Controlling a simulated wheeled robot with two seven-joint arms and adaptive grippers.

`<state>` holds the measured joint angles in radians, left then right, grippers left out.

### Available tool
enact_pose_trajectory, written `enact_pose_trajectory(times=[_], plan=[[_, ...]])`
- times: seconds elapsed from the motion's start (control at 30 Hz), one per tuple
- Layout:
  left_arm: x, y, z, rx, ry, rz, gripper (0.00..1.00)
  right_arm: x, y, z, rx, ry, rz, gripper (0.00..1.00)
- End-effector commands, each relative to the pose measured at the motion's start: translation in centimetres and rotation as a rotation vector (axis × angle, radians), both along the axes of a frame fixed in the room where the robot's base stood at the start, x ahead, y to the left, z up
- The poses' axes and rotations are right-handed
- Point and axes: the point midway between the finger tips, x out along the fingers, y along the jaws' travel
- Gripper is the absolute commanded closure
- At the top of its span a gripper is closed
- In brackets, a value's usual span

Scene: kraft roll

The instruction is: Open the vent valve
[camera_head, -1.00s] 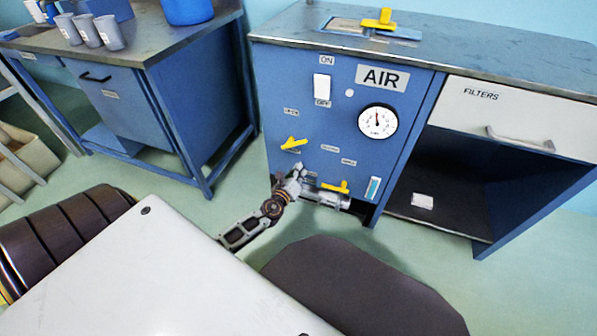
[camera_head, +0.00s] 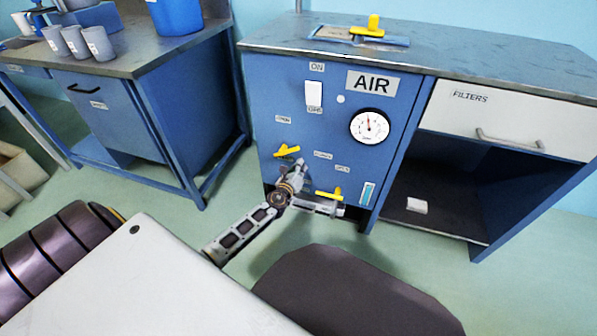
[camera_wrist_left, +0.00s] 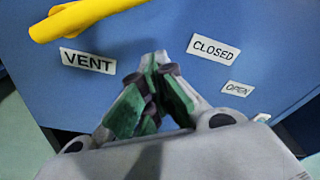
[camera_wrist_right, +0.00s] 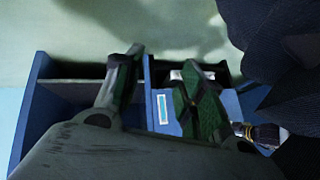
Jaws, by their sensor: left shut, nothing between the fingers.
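The vent valve's yellow handle (camera_head: 287,151) sits on the blue front panel, slanting slightly up to the right. In the left wrist view the yellow handle (camera_wrist_left: 85,16) crosses the top left corner, above the VENT label (camera_wrist_left: 88,61). The CLOSED label (camera_wrist_left: 213,49) is to its right, with a smaller OPEN label (camera_wrist_left: 237,89) below that. My left gripper (camera_head: 298,164) is just below the handle, shut and empty, its tips (camera_wrist_left: 155,58) apart from the handle. My right gripper (camera_wrist_right: 155,75) is open and empty in its wrist view.
The panel also holds a white switch (camera_head: 314,94) and round gauge (camera_head: 370,126). An open shelf (camera_head: 440,205) lies right.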

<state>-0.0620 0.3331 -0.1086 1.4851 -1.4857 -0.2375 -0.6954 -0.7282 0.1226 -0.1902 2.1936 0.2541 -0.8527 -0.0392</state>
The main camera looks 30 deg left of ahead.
Motion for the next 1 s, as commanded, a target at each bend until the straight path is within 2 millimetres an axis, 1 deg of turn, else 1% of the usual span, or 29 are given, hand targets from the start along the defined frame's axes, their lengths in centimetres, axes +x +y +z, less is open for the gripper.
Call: enact_pose_trajectory(times=[0.1,0.4,0.5,0.6,1.0], plan=[[0.8,0.1,-0.1,-0.001,-0.002,0.000,1.00,0.0,0.0,-0.2,0.002,-0.002,0.001,0.60],[-0.1,1.2,1.9,0.001,-0.001,0.000,1.00,0.3,-0.2,1.3,-0.011,0.001,-0.005,0.60],[-0.3,1.6,2.5,0.000,0.000,0.000,1.00,0.5,-0.1,2.4,-0.020,0.013,0.002,0.60],[-0.4,1.8,2.9,0.000,0.000,0.000,1.00,0.4,-0.2,2.9,-0.030,0.023,0.008,0.60],[-0.6,2.1,3.2,0.000,0.000,0.000,1.00,0.2,-0.4,3.3,-0.042,0.037,0.016,0.60]])
